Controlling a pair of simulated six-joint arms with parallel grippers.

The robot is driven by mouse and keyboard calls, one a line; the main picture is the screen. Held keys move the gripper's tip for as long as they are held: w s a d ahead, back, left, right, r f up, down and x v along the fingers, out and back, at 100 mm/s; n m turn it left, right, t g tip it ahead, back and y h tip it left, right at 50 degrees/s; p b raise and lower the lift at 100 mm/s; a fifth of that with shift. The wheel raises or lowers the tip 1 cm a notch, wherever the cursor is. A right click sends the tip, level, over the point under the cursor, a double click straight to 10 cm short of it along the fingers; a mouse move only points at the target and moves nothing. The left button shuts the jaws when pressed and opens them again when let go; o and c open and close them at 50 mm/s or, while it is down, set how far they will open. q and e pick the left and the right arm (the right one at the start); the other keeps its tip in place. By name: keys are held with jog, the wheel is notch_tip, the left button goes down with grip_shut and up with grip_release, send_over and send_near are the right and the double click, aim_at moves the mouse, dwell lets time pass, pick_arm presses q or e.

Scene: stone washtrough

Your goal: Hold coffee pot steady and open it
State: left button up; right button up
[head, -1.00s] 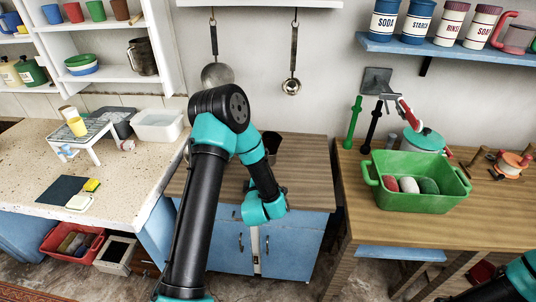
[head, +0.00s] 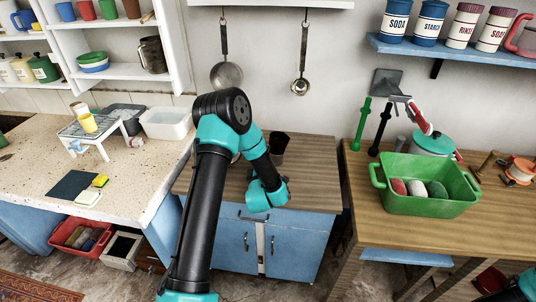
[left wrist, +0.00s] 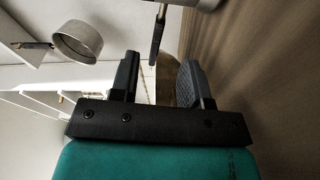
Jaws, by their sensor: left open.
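My left arm reaches over the wooden counter (head: 310,165) in the head view, and its gripper is hidden behind my own wrist there. In the left wrist view my left gripper (left wrist: 160,78) is open, its two fingers apart, with the counter surface along the right. A dark cup-like vessel (head: 280,145) stands on the counter behind my forearm, partly hidden; I cannot tell if it is the coffee pot. A grey rounded thing (left wrist: 196,3) is cut off at the top of the wrist view. My right gripper is out of view.
A pan (head: 226,76) and a ladle (head: 300,86) hang on the wall behind. A green tub (head: 430,195) stands on the right table. A white basin (head: 166,122) is on the speckled left counter. The front right of the wooden counter is clear.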

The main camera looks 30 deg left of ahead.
pick_arm(q)
jog(key=x, duration=0.6)
jog(key=shift+w+a, duration=0.1)
jog(key=shift+w, duration=0.1)
jog(key=shift+x, duration=2.65)
jog(key=shift+c, duration=0.3)
grip_shut()
